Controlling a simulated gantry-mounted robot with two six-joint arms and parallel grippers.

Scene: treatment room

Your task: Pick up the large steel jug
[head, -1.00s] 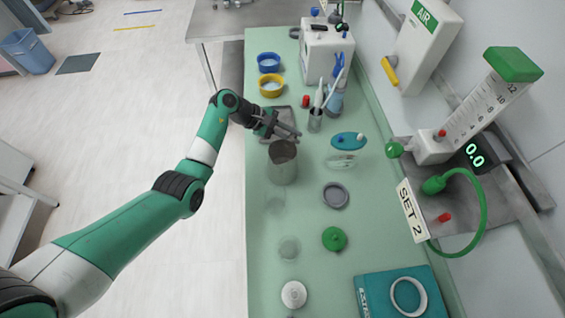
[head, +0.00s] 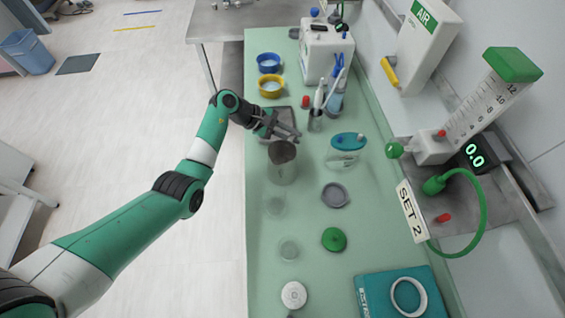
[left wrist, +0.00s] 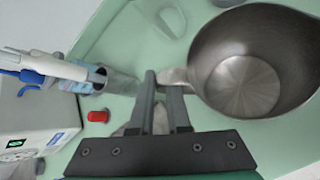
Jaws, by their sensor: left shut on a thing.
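The large steel jug (head: 283,168) stands upright on the green counter, left of its middle. In the left wrist view the jug (left wrist: 240,85) shows at the right, its mouth towards the camera and its inside empty. My left gripper (head: 296,132) is just behind the jug's rim in the head view. In the left wrist view its fingers (left wrist: 164,84) are shut on the jug's handle, beside the body. The fingers partly hide the handle. My right gripper is in neither view.
A grey tray (head: 292,113) lies under the left gripper. A grey disc (head: 335,195), a green lid (head: 334,239) and clear cups (head: 289,249) lie nearer. Open floor is left.

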